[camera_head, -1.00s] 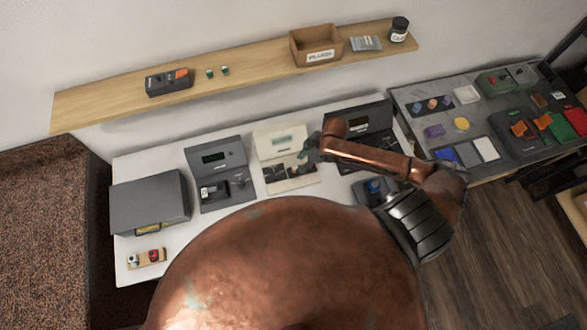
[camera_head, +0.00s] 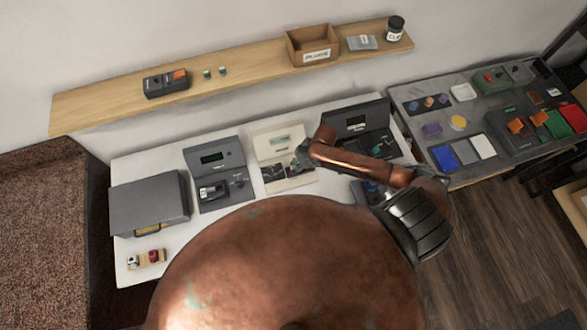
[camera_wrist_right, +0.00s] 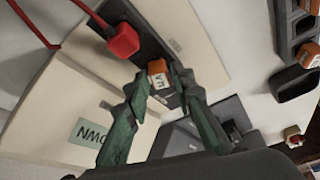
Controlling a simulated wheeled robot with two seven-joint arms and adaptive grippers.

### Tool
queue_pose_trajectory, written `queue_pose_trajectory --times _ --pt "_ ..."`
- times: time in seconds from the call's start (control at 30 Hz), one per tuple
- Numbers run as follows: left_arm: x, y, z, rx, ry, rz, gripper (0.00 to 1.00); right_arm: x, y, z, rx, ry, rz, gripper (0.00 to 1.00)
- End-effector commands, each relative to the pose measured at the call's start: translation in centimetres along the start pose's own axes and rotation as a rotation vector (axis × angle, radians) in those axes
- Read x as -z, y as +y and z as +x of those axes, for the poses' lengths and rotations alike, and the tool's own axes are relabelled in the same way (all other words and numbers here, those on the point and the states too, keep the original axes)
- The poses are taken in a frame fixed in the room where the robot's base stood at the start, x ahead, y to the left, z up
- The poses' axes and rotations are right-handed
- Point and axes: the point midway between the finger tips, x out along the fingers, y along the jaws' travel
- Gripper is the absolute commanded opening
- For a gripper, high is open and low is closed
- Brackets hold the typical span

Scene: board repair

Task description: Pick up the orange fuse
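An orange fuse (camera_wrist_right: 158,72) with a marked pale face sits at the dark panel of a cream device (camera_wrist_right: 190,38) in the right wrist view. My right gripper (camera_wrist_right: 160,78) has its green fingers on either side of the fuse. The fingers are spread; whether they touch it is hard to tell. In the head view my right gripper (camera_head: 301,157) is over the cream device (camera_head: 282,140), and the fuse there is too small to make out. My left gripper is not in view.
A red plug (camera_wrist_right: 124,41) with a red cable is beside the fuse. More orange fuses (camera_wrist_right: 309,55) sit in a dark holder (camera_wrist_right: 284,38) at the right. Grey devices (camera_head: 215,157) stand on the white table (camera_head: 128,250). A shelf (camera_head: 110,105) runs behind.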

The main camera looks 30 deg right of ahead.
Motion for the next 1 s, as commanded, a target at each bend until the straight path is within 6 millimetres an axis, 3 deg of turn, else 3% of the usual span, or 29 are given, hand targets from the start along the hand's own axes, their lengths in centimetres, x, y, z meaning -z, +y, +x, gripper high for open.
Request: queue_pose_trajectory --times 0.3,0.67,0.87,1.0 --pt "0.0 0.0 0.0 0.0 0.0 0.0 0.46 0.0 0.0 0.0 0.0 0.0 0.0 0.0" --pt "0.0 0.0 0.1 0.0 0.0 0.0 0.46 0.1 0.1 -0.5 -0.001 0.0 -0.001 0.0" --pt "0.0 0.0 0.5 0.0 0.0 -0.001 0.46 1.1 0.2 -2.7 -0.003 0.001 -0.004 0.0" --pt "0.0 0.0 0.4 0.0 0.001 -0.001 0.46 0.9 -1.8 -5.7 0.0 -0.001 -0.004 0.0"
